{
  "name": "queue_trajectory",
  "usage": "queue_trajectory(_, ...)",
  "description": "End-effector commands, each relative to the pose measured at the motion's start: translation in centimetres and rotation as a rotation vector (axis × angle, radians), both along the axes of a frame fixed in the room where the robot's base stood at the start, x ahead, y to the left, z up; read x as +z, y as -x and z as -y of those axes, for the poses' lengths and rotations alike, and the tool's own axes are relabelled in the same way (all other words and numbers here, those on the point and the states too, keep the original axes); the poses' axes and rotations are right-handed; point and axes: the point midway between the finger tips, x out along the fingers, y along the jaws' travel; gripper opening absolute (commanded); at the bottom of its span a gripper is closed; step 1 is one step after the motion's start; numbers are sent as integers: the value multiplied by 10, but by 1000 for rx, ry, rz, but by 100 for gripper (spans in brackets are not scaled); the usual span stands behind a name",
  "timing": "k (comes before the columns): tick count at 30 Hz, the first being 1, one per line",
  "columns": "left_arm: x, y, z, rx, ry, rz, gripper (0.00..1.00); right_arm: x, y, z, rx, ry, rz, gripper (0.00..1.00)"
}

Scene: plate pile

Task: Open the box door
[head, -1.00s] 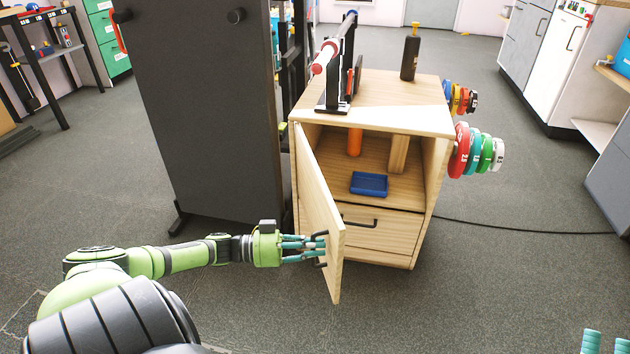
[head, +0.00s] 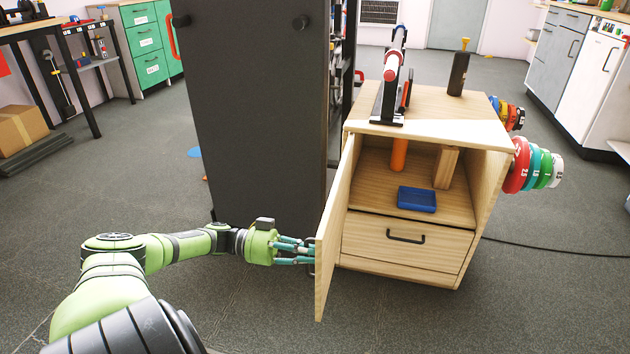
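The wooden box (head: 496,172) stands on the floor right of the middle in the head view. Its door (head: 334,238) is hinged on the left and stands wide open, swung out toward me. My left gripper (head: 308,251) is at the door's outer face, with its teal fingers by the handle there; the door edge partly hides the fingertips, so their grip is unclear. Inside the box are a blue tray (head: 431,208), an orange cylinder (head: 399,154) and a wooden block (head: 445,167). My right gripper is out of view.
A tall dark panel (head: 255,110) stands just left of the box, behind my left arm. Coloured weight plates (head: 520,167) stick out on the box's right. A black bottle (head: 458,72) and a rack (head: 390,95) stand on top. Floor in front is clear.

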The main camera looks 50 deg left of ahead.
Motion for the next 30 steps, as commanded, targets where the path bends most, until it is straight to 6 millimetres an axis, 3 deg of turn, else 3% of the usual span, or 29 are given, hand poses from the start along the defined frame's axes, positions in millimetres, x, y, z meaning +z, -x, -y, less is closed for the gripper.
queue_trajectory(16,-2,3,-5,-2,-1,-5,0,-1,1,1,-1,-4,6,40)
queue_trajectory(17,-2,3,-5,-2,-1,-5,22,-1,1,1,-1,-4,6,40)
queue_trajectory(18,-2,3,-5,-2,-2,-5,30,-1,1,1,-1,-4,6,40)
queue_trajectory(30,-1,4,-9,1,-2,-3,30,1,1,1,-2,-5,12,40)
